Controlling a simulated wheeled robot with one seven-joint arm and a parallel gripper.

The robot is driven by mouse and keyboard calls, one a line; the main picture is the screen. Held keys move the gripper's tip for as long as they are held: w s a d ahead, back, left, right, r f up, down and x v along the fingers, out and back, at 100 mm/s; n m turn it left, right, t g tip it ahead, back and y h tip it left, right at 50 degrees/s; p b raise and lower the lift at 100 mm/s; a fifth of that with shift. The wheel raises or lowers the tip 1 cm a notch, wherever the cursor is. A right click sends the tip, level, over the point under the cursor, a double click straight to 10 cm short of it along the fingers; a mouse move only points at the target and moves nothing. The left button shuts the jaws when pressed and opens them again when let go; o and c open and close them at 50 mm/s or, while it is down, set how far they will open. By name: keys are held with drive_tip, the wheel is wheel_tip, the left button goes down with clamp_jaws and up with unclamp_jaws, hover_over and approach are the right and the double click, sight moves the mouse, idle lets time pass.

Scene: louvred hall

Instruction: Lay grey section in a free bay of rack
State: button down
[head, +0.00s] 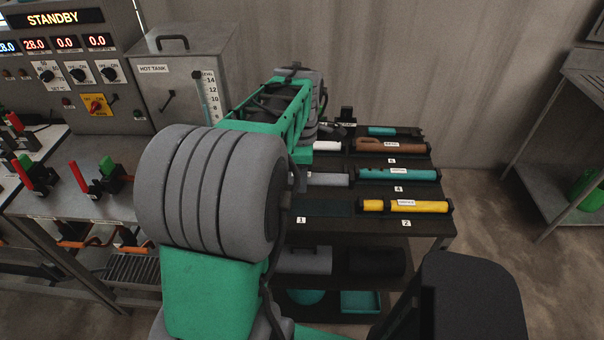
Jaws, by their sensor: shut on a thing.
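My arm reaches over the left part of the rack (449,230). My gripper (332,129) is mostly hidden behind my forearm. Only dark parts show at the rack's back left, and what the jaws hold cannot be made out. A grey section (328,180) lies in the left row behind bay 1, its left end hidden by my arm. Bay 1 (325,208) at the front left looks empty. A yellow section (420,206) fills bay 2, a teal section (390,174) bay 4 and a brown section (405,145) bay 6. A white piece (327,146) lies left of the brown one.
Another teal piece (381,131) lies at the rack's back right. The hot tank (165,80) and control panel (65,60) stand at left. A metal shelf (560,170) stands at right, with open floor between.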

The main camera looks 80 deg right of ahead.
drive_tip(key=b, duration=0.3)
hover_over(303, 207)
drive_tip(key=shift+f, duration=2.85)
drive_tip(key=shift+p, duration=0.35)
drive_tip(key=shift+f+b, duration=1.05)
drive_tip(key=shift+f, duration=0.65)
drive_tip(key=shift+f, duration=0.1)
